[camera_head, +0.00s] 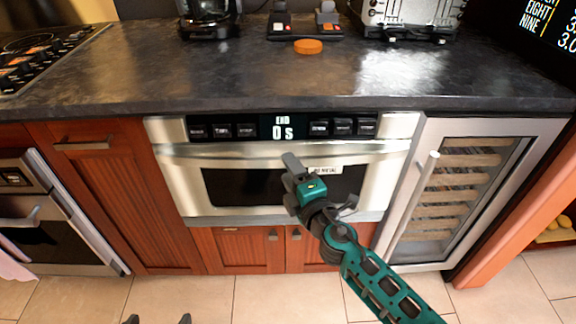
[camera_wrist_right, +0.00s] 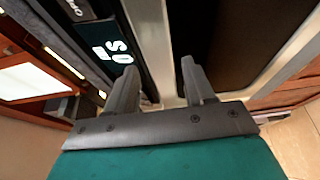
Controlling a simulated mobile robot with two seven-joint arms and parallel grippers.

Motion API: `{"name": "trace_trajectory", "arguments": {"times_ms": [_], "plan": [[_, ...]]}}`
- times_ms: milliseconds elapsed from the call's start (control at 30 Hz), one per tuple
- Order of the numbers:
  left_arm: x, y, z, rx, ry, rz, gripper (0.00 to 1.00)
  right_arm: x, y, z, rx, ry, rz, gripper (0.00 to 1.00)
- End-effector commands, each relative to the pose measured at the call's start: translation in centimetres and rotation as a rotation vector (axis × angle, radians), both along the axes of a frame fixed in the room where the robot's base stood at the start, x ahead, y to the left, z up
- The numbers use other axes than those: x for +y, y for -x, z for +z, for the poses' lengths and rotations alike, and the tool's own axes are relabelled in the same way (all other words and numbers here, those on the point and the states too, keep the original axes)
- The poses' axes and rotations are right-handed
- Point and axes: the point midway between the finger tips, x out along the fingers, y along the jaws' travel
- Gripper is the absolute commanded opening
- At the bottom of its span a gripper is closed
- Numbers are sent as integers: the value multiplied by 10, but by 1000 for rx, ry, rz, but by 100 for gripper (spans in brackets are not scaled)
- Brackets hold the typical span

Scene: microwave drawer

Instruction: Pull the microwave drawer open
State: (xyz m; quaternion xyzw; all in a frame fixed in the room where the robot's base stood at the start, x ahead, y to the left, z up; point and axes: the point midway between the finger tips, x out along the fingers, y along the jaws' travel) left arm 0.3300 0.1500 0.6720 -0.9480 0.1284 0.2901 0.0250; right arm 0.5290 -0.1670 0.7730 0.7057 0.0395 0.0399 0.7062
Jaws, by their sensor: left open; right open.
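The microwave drawer (camera_head: 197,175) is a silver front with a dark window, set under the counter; it looks shut. A long silver handle bar (camera_head: 200,150) runs across its top, below a black control panel (camera_head: 232,130) reading "END 0 s". My right gripper (camera_head: 292,168) is in front of the drawer's middle, near the bar, and hides part of the window. In the right wrist view my right gripper (camera_wrist_right: 160,68) is open, with a silver strip (camera_wrist_right: 150,30) of the front beyond its fingers; contact cannot be told. My left gripper (camera_head: 158,319) is open and empty at the bottom edge.
A dark countertop (camera_head: 280,85) overhangs the drawer, with a coffee maker (camera_head: 208,18), an orange disc (camera_head: 308,46) and a toaster (camera_head: 410,15) on it. A wine cooler (camera_head: 470,190) stands right and red wood cabinets (camera_head: 110,200) left. Tiled floor (camera_head: 200,295) lies clear in front.

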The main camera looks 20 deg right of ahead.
Motion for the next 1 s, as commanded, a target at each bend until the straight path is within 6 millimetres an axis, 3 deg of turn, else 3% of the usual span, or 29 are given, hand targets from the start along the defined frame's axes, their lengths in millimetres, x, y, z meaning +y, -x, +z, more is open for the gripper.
{"name": "trace_trajectory", "arguments": {"times_ms": [200,500,1000], "plan": [[0,0,0,2,2,3,95,2,-15,0,0,-1,1,53],[-2,0,0,2,9,8,95,2,-16,0,1,-1,1,52],[-1,0,0,2,6,5,95,2,-16,0,1,-1,0,4]]}}
